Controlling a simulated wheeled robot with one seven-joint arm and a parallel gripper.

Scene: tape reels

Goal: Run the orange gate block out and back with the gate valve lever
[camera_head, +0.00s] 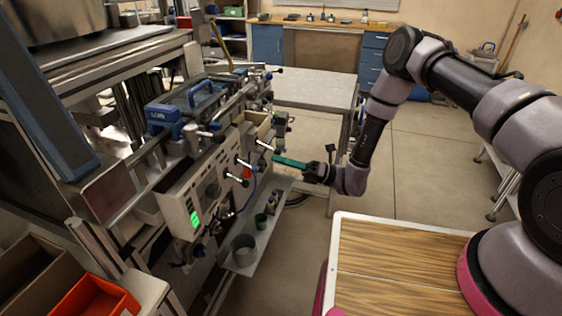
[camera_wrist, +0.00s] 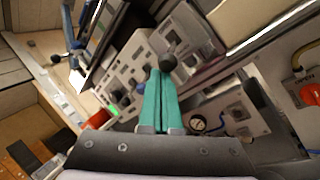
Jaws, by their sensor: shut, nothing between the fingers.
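My gripper (camera_head: 275,159) has teal fingers, closed together and empty, pointing left at the front of the machine. In the wrist view the closed fingertips (camera_wrist: 161,73) lie right at a dark ball knob (camera_wrist: 167,61); I cannot tell whether they touch. In the head view several pale levers with black knobs stick out of the machine front, one (camera_head: 263,145) just above and left of the fingertips. Which is the gate valve lever is not clear. A small orange piece (camera_head: 247,173), possibly the gate block, shows left of the fingertips. An orange-red part (camera_wrist: 310,95) shows at the wrist view's right edge.
The machine front has a lit green display (camera_head: 195,219) and hoses. A lower shelf (camera_head: 262,238) holds a grey cup (camera_head: 244,250) and a green cup (camera_head: 261,221). An orange bin (camera_head: 92,298) stands at lower left. A wood-topped surface (camera_head: 385,265) is at front right. Open floor lies behind my arm.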

